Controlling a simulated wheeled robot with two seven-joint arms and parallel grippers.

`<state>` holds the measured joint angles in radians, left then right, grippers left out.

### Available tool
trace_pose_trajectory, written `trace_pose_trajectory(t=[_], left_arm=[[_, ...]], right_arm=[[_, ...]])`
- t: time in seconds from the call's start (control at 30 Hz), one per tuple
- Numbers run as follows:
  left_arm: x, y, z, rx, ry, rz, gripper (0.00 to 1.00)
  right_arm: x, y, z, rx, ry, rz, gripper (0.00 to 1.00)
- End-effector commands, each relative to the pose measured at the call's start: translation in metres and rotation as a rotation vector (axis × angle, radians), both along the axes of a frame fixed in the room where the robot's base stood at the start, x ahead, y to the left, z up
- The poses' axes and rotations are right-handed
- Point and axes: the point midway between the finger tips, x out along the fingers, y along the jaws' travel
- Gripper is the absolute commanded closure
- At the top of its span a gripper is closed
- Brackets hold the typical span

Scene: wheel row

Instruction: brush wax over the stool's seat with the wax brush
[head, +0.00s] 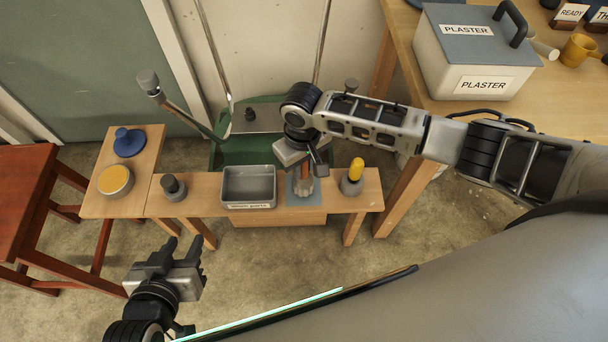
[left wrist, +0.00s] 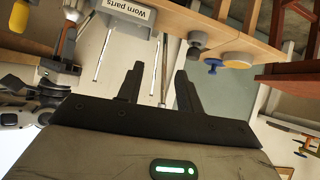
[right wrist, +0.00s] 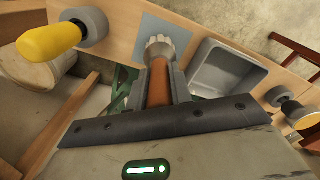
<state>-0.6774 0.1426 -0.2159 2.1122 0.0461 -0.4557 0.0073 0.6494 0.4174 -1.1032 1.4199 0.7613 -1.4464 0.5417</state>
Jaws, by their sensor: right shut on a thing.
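The red-brown stool (head: 22,180) stands at the left edge of the head view, its seat partly cut off. My right gripper (head: 305,166) is shut on the brown handle (right wrist: 159,82) of an upright tool with a pale, ridged, brush-like head (right wrist: 160,46). The head is over a blue-grey mat (right wrist: 178,35); whether it touches is unclear. I take this tool for the wax brush. A round tin with a yellow top (head: 115,180), perhaps the wax, sits on the bench's left end. My left gripper (head: 180,246) is open and empty, in front of the bench.
A blue knobbed disc (head: 129,142) lies behind the tin. The bench (head: 330,198) also carries a dark-knobbed holder (head: 173,187), a grey "Worn parts" tray (head: 249,186) and a yellow-handled tool (head: 354,172) in a grey holder. A plaster box (head: 472,52) stands on the right table.

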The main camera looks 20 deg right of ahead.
Motion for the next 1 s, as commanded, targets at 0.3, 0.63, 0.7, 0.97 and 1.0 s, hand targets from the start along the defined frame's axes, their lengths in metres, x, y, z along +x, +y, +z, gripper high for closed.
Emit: trace_pose_trajectory(t=[0.3, 0.63, 0.7, 0.97, 1.0], left_arm=[[-0.005, 0.005, 0.014, 0.044, 0.031, -0.008, 0.64], [-0.003, 0.011, 0.031, 0.062, 0.028, -0.002, 0.64], [-0.003, 0.012, 0.032, 0.064, 0.027, 0.0, 0.64], [-0.005, 0.014, 0.026, 0.065, 0.04, 0.008, 0.64], [-0.006, 0.014, 0.025, 0.065, 0.041, 0.01, 0.64]], right_arm=[[0.0, 0.001, 0.032, 0.001, -0.001, 0.001, 1.0], [0.0, 0.001, 0.058, 0.002, 0.001, 0.0, 1.0], [0.0, 0.001, 0.061, 0.001, -0.001, 0.0, 1.0], [0.0, 0.001, 0.062, 0.001, -0.001, 0.001, 1.0], [0.0, 0.001, 0.062, 0.001, -0.001, 0.001, 1.0]])
